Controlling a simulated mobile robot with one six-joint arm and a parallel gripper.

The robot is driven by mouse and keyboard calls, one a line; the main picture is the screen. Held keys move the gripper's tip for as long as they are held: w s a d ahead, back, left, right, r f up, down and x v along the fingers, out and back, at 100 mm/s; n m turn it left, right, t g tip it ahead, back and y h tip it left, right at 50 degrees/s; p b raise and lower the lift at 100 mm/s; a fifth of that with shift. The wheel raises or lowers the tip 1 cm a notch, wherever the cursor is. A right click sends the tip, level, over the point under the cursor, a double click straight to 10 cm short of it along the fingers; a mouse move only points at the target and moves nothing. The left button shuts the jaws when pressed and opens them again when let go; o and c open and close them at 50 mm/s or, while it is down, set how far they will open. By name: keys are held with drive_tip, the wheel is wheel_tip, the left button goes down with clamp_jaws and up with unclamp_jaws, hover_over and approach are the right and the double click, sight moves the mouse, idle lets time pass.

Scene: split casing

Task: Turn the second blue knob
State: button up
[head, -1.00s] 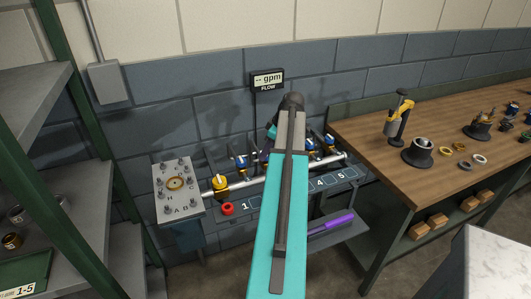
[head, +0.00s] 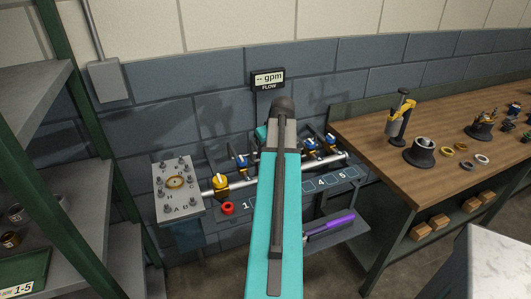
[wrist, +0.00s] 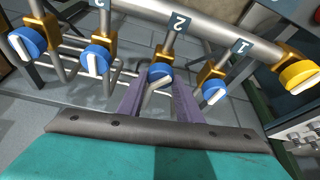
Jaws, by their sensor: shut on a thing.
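A row of blue knobs with white bars sits on brass valves along a pipe. In the wrist view, the second blue knob (wrist: 160,77) is below the label 2. My gripper (wrist: 161,88) has its purple fingers on either side of this knob and is shut on it. The knob's white bar lies tilted between the fingers. The first blue knob (wrist: 214,91) is just to the right, and the third blue knob (wrist: 96,59) is to the left. In the head view, my teal arm hides the gripper and the middle of the row.
A yellow knob (wrist: 299,75) is at the pipe's end, and another blue knob (wrist: 27,43) is far left. The flow display (head: 267,79) reads "-- gpm". A wooden bench (head: 365,128) stands right, green-posted shelves left.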

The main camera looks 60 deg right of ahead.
drive_tip(key=m, duration=0.1)
drive_tip(key=m+g+h, duration=0.1)
drive_tip(key=m, duration=0.3)
drive_tip(key=shift+w+a+h, duration=0.15)
drive_tip(key=shift+a+h, duration=0.1)
drive_tip(key=shift+h, duration=0.05)
drive_tip(key=shift+w+f+m+g+h, duration=0.15)
drive_tip(key=shift+m+g, duration=0.45)
drive_tip(key=shift+m, duration=0.85)
drive_tip(key=shift+r+m+g+h, duration=0.1)
drive_tip(key=shift+m+g+h, duration=0.35)
drive_tip(key=shift+m, duration=1)
drive_tip(key=o, duration=1)
